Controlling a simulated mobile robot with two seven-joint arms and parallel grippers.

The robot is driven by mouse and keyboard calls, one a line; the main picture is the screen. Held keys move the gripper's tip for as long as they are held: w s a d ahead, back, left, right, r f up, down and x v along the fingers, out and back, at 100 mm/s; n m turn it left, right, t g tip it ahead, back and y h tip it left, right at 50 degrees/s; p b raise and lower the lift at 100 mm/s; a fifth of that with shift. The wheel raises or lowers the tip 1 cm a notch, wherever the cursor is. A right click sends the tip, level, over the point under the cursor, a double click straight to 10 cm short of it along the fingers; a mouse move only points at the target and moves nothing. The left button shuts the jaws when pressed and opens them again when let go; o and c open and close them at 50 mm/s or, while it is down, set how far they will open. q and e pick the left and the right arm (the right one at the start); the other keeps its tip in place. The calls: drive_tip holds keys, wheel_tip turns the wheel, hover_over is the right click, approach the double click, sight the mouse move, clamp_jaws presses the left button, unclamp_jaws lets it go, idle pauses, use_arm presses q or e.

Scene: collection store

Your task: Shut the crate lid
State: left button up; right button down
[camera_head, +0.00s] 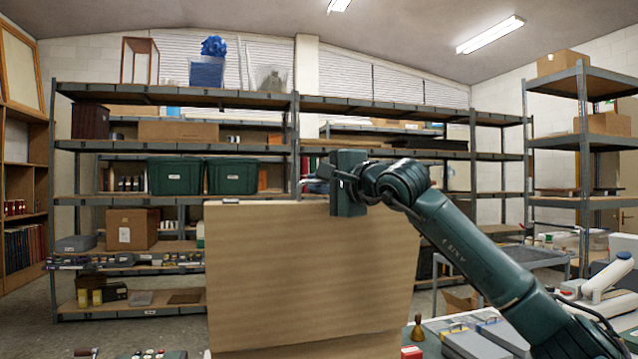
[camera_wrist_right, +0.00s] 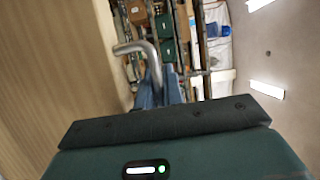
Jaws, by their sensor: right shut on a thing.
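The crate lid (camera_head: 310,270) is a large light-brown wooden panel standing raised and near upright in the middle of the head view. It also fills the left side of the right wrist view (camera_wrist_right: 45,80). My right gripper (camera_head: 320,182) is at the lid's top edge. In the right wrist view its bluish fingers (camera_wrist_right: 162,88) are shut on a bent grey metal handle (camera_wrist_right: 130,47) beside the panel. The fingertips are small and partly hidden in the head view. The crate's inside is hidden from view. My left gripper is not in view.
Metal shelves (camera_head: 180,145) with green bins (camera_head: 175,176) and boxes stand behind the lid. More shelving (camera_head: 583,140) stands at the right. At the lower right, a surface holds grey cases (camera_head: 480,340), a small bell-shaped thing (camera_head: 417,330) and white equipment (camera_head: 605,285).

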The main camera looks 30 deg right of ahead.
idle(0.3)
drive_tip(key=shift+w+r+p, duration=0.15)
drive_tip(key=shift+w+p, duration=0.15)
drive_tip(key=shift+p, duration=0.1)
use_arm(q)
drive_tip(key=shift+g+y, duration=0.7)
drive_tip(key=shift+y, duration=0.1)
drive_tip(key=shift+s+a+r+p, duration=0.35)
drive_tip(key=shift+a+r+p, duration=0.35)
drive_tip(key=shift+p, duration=1.6)
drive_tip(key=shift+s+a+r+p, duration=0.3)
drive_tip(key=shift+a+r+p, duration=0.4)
drive_tip(key=shift+p, duration=1.6)
use_arm(e)
drive_tip(key=w+d+f+g, duration=0.1)
drive_tip(key=w+d, duration=0.1)
drive_tip(key=w, duration=0.5)
drive_tip(key=w+d+m+g, duration=0.1)
drive_tip(key=w+d, duration=0.1)
drive_tip(key=w, duration=0.6)
drive_tip(key=shift+f+g, duration=0.4)
drive_tip(key=shift+w, duration=0.1)
drive_tip(key=c, duration=1.8)
unclamp_jaws()
